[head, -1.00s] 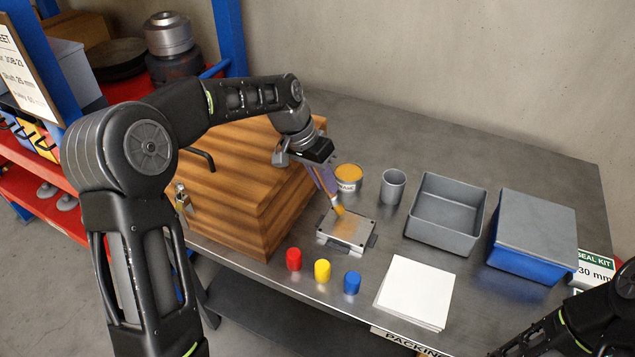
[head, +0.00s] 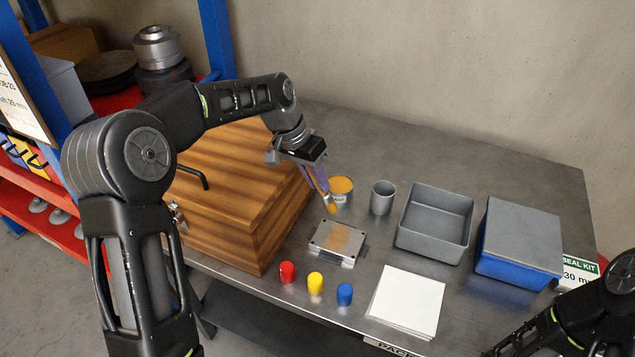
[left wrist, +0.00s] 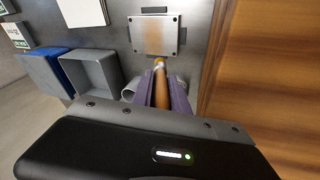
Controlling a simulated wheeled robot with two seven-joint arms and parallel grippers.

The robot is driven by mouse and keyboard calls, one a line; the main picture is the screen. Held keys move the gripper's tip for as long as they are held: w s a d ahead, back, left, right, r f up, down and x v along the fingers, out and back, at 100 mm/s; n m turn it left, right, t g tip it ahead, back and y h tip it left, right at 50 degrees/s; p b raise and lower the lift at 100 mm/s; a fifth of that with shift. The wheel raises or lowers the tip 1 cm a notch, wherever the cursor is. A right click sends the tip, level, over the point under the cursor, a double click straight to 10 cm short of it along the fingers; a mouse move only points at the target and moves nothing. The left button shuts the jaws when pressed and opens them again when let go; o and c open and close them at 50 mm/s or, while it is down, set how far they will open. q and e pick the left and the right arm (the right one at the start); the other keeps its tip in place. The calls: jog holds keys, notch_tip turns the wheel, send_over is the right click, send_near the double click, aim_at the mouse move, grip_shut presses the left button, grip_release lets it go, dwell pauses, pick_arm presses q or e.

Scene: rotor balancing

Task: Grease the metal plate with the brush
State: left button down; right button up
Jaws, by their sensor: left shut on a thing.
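My left gripper (head: 318,178) is shut on the brush (head: 329,205), whose wooden handle and metal band also show in the left wrist view (left wrist: 159,78). The brush points down, its yellowish bristles just behind the metal plate and apart from it in the head view. The metal plate (head: 318,244) lies flat on the table with an orange-brown grease patch across its middle; it also shows in the left wrist view (left wrist: 174,36). The grease tin (head: 341,190) with orange contents stands beside the brush. My right arm shows at the lower right, but its gripper is not in view.
A wooden box (head: 225,190) stands close left of the plate. A grey cup (head: 382,198), a grey open bin (head: 432,245) and a lidded blue box (head: 515,262) stand right. Red (head: 287,272), yellow (head: 315,283) and blue (head: 344,294) caps and white sheets (head: 405,303) lie in front.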

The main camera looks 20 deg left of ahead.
pick_arm(q)
jog(key=shift+r+p, duration=0.45)
jog(key=shift+r, duration=0.7)
notch_tip(320, 180, up, 2)
jog(key=shift+p, duration=0.55)
jog(key=shift+r, duration=0.5)
jog(key=shift+a+f, duration=0.1)
